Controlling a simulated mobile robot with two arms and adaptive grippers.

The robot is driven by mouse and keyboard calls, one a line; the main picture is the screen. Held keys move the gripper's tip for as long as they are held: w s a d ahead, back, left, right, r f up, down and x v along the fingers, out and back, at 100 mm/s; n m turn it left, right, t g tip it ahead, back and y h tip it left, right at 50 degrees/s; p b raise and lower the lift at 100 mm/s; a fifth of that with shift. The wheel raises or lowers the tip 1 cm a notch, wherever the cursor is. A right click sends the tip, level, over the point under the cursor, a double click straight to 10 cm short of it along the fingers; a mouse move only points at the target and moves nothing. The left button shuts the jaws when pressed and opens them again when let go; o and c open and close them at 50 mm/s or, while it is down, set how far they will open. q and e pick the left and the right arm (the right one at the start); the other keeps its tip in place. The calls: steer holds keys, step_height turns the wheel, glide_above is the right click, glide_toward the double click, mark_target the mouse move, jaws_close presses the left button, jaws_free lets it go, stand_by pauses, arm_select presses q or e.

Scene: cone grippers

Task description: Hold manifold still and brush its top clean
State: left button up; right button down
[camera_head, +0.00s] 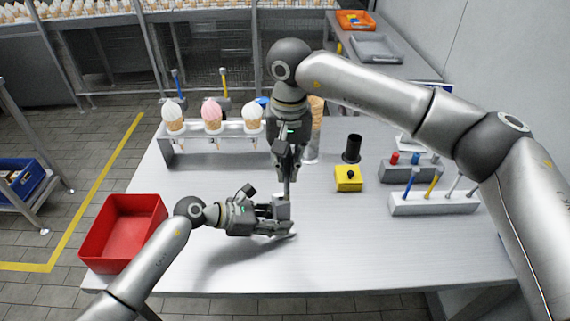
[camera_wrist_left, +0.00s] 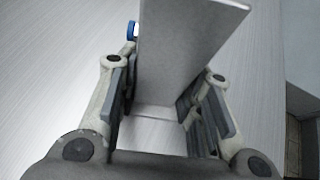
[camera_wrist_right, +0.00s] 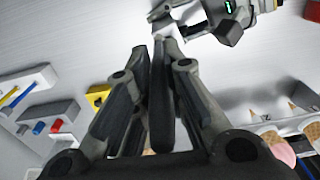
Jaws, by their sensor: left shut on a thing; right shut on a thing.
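The manifold is a plain grey block (camera_head: 281,208) at the front middle of the table. My left gripper (camera_head: 272,214) is shut around it from the left. In the left wrist view the block (camera_wrist_left: 185,50) stands up between the two finger pads. My right gripper (camera_head: 287,165) points down from above and is shut on a thin upright brush (camera_head: 286,188). The brush's lower end is close over the block's top; I cannot tell if they touch. In the right wrist view a dark handle (camera_wrist_right: 161,100) sits between the fingers; the bristles are not clear.
A red bin (camera_head: 108,238) stands at the left. A rack (camera_head: 195,159) with several ice cream cones is behind. A yellow block (camera_head: 348,184), a black cylinder (camera_head: 352,147) and a white tool holder (camera_head: 432,205) are to the right. The front right table is clear.

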steer(key=shift+w+a, duration=0.2)
steer(key=shift+a, duration=0.5)
steer(key=shift+w+a, duration=0.2)
steer(key=shift+a, duration=0.45)
steer(key=shift+d+f, duration=0.1)
steer(key=shift+w+d, duration=0.2)
steer(key=shift+d, duration=0.35)
steer(key=shift+w+d, duration=0.15)
steer(key=shift+d, duration=0.35)
steer(key=shift+a, duration=0.15)
steer(key=shift+s+a, duration=0.15)
steer(key=shift+a, duration=0.35)
steer(key=shift+s+a, duration=0.15)
steer(key=shift+a, duration=0.35)
steer(key=shift+d, duration=0.15)
